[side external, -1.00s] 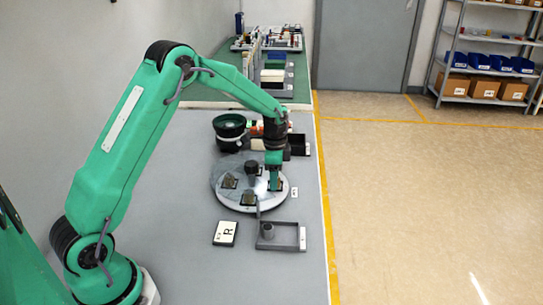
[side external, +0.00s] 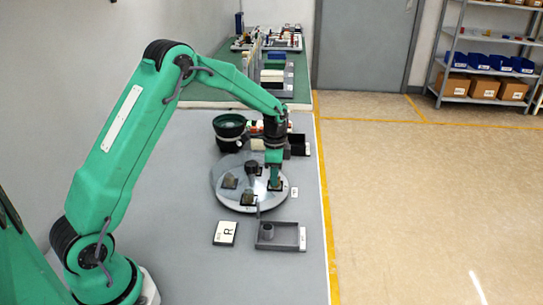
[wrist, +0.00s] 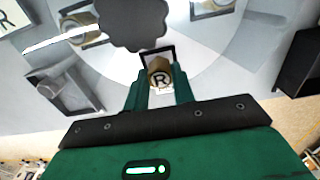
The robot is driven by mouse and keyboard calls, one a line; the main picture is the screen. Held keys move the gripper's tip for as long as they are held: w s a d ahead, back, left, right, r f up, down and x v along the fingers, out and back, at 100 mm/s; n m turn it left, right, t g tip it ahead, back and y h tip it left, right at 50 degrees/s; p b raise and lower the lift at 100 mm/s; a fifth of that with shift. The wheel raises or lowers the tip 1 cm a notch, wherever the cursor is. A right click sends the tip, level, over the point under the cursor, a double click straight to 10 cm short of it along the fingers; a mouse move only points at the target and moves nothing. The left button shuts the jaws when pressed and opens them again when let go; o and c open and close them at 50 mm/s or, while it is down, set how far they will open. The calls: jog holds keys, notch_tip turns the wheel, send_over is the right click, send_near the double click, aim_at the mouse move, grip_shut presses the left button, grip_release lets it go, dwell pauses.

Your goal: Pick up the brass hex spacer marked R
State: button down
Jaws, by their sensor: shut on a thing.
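The brass hex spacer marked R (wrist: 160,74) sits between my fingertips in the wrist view, its letter facing the camera. It is at a dark square nest on the round pale turntable (side external: 222,200). My gripper (side external: 274,184) points down at the right side of the turntable and is shut on this spacer; in the wrist view my gripper (wrist: 159,84) shows both green fingers against its sides. In the side view the fingers hide the spacer. I cannot tell whether it is clear of its nest.
A dark knob (side external: 251,168) stands at the turntable's centre. Another brass spacer (wrist: 84,24) sits in a nest. A grey tray (side external: 291,236) holding a grey cylinder (side external: 268,230) and a card marked R (side external: 225,232) lie in front. A dark bowl (side external: 229,124) stands behind.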

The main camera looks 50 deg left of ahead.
jog(key=r, duration=0.4)
jog(key=shift+d, duration=0.2)
jog(key=s+d+r, duration=0.4)
jog(key=d+r, duration=0.2)
jog(key=d, duration=0.4)
jog(key=shift+s+d+r, duration=0.15)
jog(key=shift+d+r, duration=0.1)
jog(key=shift+r, duration=0.05)
